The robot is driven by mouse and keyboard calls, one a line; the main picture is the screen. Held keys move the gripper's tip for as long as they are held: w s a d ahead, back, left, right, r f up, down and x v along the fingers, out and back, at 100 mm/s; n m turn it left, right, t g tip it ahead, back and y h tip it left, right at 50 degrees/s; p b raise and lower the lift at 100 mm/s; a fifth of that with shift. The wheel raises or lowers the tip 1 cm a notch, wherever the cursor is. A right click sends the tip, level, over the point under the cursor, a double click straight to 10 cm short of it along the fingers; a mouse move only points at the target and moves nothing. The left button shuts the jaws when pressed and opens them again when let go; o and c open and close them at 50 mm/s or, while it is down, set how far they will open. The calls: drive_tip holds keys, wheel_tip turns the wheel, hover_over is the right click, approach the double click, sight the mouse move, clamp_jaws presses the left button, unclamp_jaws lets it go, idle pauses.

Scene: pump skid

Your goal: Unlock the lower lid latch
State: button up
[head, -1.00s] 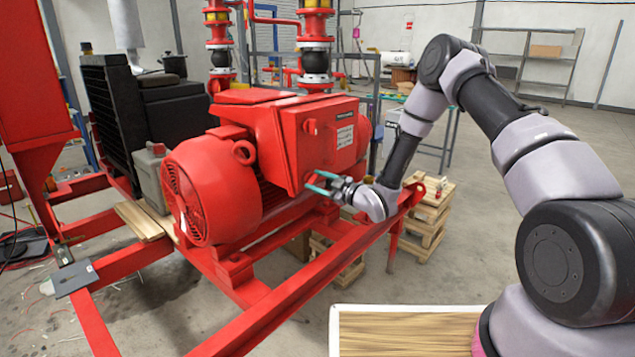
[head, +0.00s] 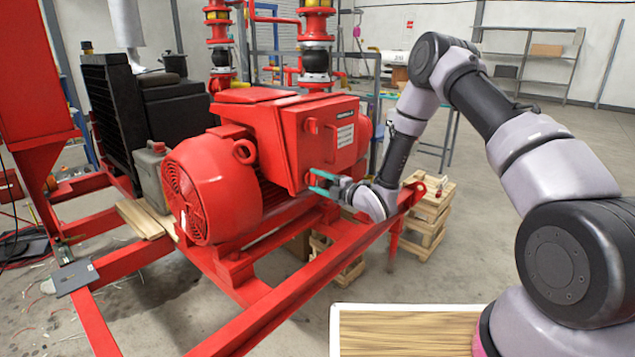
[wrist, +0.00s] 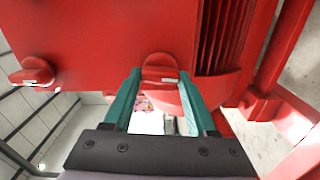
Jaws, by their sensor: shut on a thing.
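The red lid box (head: 322,137) on the pump motor carries two red latches on its face. The upper latch (head: 312,126) is free, and it also shows at the left of the wrist view (wrist: 34,70). The lower latch (wrist: 160,68) sits between the teal fingers in the wrist view; in the head view they largely hide it. My gripper (head: 314,181) is at the lower corner of the lid, shut on this latch, with one finger on each side (wrist: 160,78). Both latches show a pale mark in the wrist view.
The round red motor housing (head: 213,190) bulges to the left of the lid. A red frame rail (head: 310,282) runs below my gripper. Wooden pallets (head: 428,215) stand behind the wrist at the right. Open floor lies to the right.

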drive_tip(key=shift+n, duration=0.5)
drive_tip(key=o, duration=1.4)
drive_tip(key=shift+c, duration=0.2)
drive_tip(key=shift+s+d, duration=0.1)
drive_tip(key=v, duration=1)
drive_tip(key=shift+s+d, duration=0.2)
